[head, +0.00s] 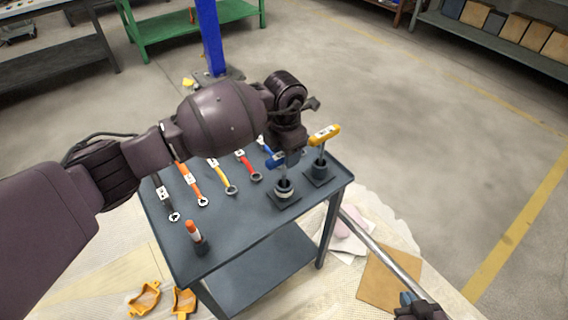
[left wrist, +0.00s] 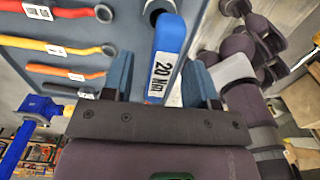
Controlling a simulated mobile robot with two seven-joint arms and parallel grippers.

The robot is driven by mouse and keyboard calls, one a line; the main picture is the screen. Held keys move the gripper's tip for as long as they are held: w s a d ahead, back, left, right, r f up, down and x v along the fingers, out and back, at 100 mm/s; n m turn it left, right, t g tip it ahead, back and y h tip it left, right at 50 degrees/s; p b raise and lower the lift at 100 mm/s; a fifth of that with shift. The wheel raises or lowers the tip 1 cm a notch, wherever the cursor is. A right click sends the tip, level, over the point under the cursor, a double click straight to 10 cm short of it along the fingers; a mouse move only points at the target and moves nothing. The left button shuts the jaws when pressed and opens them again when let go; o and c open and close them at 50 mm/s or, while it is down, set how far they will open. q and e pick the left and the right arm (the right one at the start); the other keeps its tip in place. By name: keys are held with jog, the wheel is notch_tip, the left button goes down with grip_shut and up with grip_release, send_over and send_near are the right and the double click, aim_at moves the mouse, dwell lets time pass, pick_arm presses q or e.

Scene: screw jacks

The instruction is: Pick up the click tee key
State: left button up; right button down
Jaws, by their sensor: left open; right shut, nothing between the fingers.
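A blue tee-handled key (head: 276,160) stands upright in a dark socket holder on the grey bench; its handle (left wrist: 168,50) reads "20 Nm" in the left wrist view. A similar yellow tee-handled key (head: 324,134) stands in the holder to its right. The pictures do not name either as the click tee key. My left gripper (head: 290,152) is over the blue key, and in its wrist view the open fingers (left wrist: 161,78) lie either side of the blue handle, not closed on it. My right gripper (head: 408,299) is shut and empty at the lower right.
Several wrenches, including a red one (head: 248,166) and a yellow one (head: 222,177), lie on the bench top (head: 238,225). An orange-topped tool (head: 193,230) stands at the front left corner. Orange parts (head: 146,298) and a brown board (head: 388,280) lie on the floor.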

aim_at(284, 176)
pick_arm(q)
jog(key=shift+d+f, duration=0.1)
jog(key=shift+f, duration=1.4)
grip_shut()
